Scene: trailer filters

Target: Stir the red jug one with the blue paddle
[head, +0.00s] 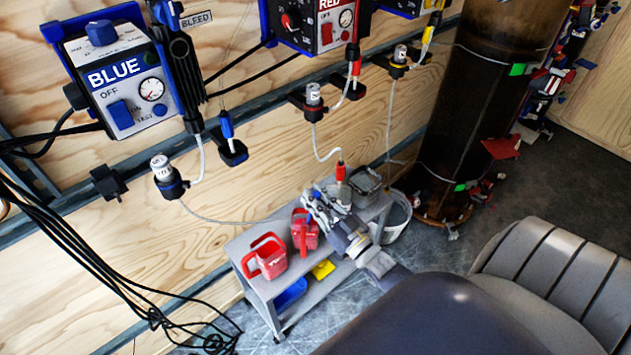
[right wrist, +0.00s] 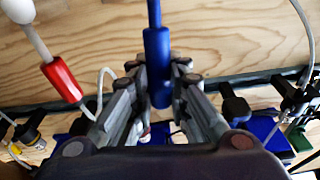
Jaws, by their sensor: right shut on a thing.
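Two red jugs stand on a grey cart: one at the left end (head: 265,257) and one beside my right gripper (head: 303,232). I cannot tell which is jug one. My right gripper (head: 325,205) is over the cart, close to the second jug. In the right wrist view, it is shut on the blue handle of the paddle (right wrist: 157,65), with a thin blue rod running out of the top of the picture. The rod's far end is out of view, so I cannot tell whether it is inside a jug. My left gripper is not in view.
A red-handled nozzle (head: 340,171) on a white hose is close to the gripper's right; it also shows in the wrist view (right wrist: 62,80). A grey jug (head: 367,183) and a white bucket (head: 398,215) are beyond. A seat (head: 545,285) stands at right.

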